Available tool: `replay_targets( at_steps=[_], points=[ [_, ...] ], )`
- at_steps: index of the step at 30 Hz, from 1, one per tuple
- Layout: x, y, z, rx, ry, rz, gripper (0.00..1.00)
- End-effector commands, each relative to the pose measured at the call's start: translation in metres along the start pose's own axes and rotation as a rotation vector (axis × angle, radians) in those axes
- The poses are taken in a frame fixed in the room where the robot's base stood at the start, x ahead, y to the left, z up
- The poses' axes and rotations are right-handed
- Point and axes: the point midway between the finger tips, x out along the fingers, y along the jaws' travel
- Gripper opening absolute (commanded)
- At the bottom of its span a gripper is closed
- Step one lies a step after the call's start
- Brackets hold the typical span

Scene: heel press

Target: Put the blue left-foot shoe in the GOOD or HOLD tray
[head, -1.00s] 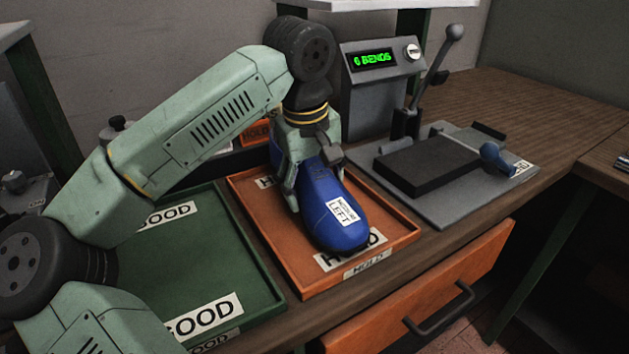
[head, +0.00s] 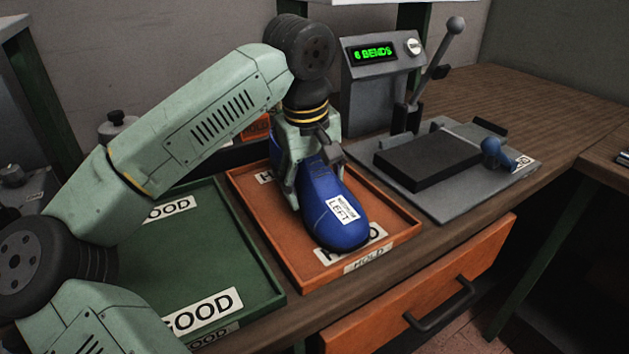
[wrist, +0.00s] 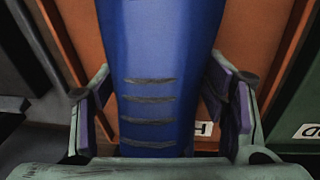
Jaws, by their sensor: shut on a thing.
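The blue shoe (head: 330,205), with a white label reading LEFT, is in or just over the orange HOLD tray (head: 265,245), toe toward the front edge. My gripper (head: 312,165) is shut on the shoe from above, near its rear half. In the wrist view the blue shoe (wrist: 160,75) lies between the two fingers of my gripper (wrist: 165,115), with the orange tray (wrist: 250,45) below. I cannot tell whether its sole touches the tray floor. The green GOOD tray (head: 180,260) is to the left and its visible floor is empty.
A grey press (head: 380,85) with a lever and a display reading 6 BENDS stands behind right. Its base plate (head: 450,195) carries a black block (head: 425,162) and a blue-knobbed clamp (head: 492,152). An orange drawer (head: 420,290) is below the bench front.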

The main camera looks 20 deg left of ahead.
Motion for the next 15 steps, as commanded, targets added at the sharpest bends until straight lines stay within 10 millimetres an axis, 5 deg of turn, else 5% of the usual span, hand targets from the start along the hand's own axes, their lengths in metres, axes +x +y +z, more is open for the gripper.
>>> replay_targets(
  at_steps=[3, 4, 15],
  points=[
    [-0.0006, 0.0001, -0.0001, 0.000, 0.000, 0.001, 0.18],
    [-0.0006, 0.0002, -0.0001, 0.000, 0.000, 0.001, 0.68],
    [-0.0004, 0.0000, -0.0001, 0.000, 0.000, 0.000, 0.90]
  ],
)
